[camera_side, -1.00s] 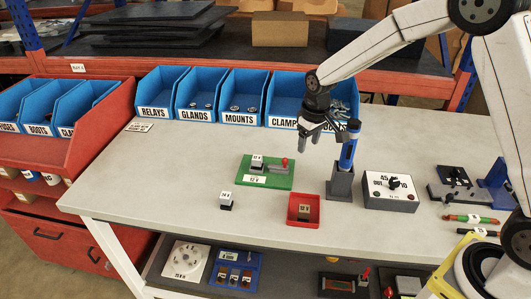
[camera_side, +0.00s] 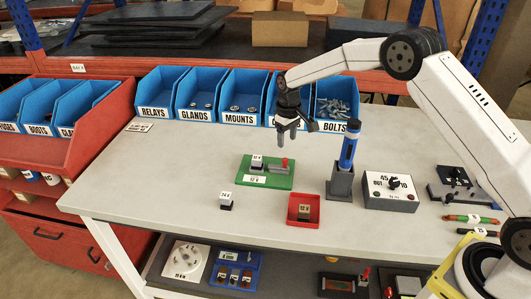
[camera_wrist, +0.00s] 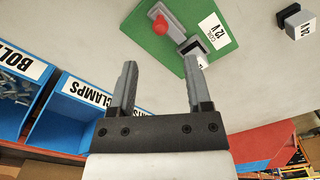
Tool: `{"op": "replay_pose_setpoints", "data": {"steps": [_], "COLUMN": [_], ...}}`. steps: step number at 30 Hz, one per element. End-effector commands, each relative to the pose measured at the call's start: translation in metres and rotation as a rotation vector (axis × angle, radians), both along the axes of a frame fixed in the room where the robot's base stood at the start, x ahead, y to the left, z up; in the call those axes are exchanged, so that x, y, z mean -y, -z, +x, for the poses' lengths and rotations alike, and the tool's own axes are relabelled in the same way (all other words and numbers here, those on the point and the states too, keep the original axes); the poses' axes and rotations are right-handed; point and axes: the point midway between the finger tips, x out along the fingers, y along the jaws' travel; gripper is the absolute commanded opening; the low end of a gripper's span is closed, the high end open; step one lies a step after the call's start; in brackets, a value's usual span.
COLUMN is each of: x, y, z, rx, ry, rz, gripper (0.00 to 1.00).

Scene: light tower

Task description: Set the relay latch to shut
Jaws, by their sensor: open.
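The relay latch is a grey lever with a red knob (camera_side: 284,162) on a green board (camera_side: 250,180) in the middle of the bench. Beside it on the board sits a relay (camera_side: 257,161), and a white 12 V label is at the board's front. In the wrist view the latch's red knob (camera_wrist: 160,25), the relay (camera_wrist: 195,50) and the green board (camera_wrist: 178,62) show beyond the fingertips. My gripper (camera_side: 287,138) is above the bench, behind and above the board, apart from the latch. In the wrist view the fingers (camera_wrist: 160,75) are apart with nothing between them.
A 24 V relay (camera_side: 226,201) stands left of a red tray (camera_side: 292,216) holding a small block. A holder with a blue tool (camera_side: 349,150) and a grey dial box (camera_side: 390,190) stand to the right. Blue bins (camera_side: 200,95) line the back.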

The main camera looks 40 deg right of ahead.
Motion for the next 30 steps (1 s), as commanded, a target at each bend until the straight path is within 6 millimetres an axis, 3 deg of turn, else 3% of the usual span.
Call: {"op": "replay_pose_setpoints", "data": {"steps": [8, 21, 30], "x": [0.000, 0.000, 0.000], "y": [0.018, 0.067, 0.077], "z": [0.000, 0.000, 0.000], "rx": [-0.001, 0.000, 0.002], "ry": [0.000, -0.001, -0.001], "rz": [0.001, 0.002, 0.002], "gripper": [0.64, 0.64, 0.64]}}
